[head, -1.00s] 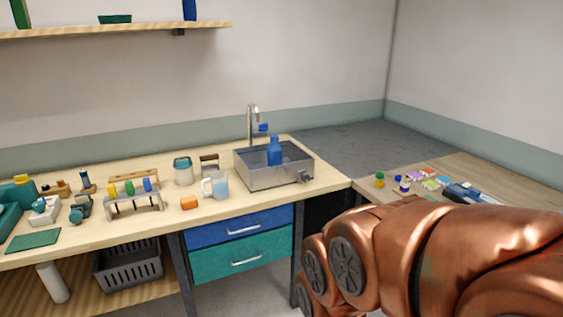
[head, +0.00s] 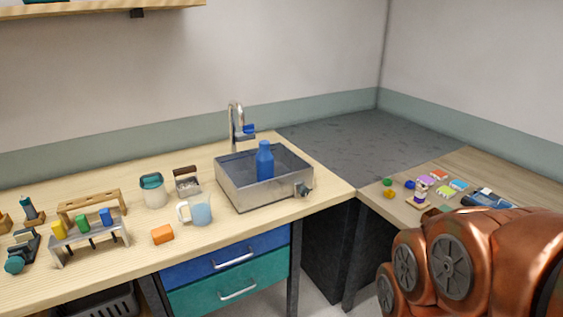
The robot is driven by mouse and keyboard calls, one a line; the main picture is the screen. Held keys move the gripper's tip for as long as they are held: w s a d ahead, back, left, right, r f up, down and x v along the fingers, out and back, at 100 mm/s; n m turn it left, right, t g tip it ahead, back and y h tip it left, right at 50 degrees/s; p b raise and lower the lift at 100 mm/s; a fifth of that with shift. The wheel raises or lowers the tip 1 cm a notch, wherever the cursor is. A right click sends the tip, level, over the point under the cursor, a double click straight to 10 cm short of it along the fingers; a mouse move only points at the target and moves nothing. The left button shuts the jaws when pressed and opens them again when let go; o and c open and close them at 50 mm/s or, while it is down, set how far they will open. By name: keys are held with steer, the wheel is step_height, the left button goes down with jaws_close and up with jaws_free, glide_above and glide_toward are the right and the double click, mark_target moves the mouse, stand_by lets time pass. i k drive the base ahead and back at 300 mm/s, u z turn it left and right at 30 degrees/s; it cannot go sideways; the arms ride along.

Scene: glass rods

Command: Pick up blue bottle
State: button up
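The blue bottle (head: 265,162) stands upright in the metal sink (head: 237,197) on the wooden counter. Its lower part seems to be inside the basin. My copper-coloured arm fills the lower right of the head view, well to the right of the bottle and apart from it. My gripper itself is not in view.
A tap (head: 235,125) with a blue handle rises behind the sink. Left of the sink stand a jug (head: 200,210), a teal-lidded jar (head: 152,190), an orange block (head: 162,234) and a rack (head: 88,236). Small coloured items lie on the right-hand counter (head: 375,215).

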mark_target(265, 160)
steer(key=u, duration=0.15)
steer(key=i, duration=0.6)
steer(key=u, duration=0.9)
steer(key=i, duration=0.4)
steer(key=u, duration=0.4)
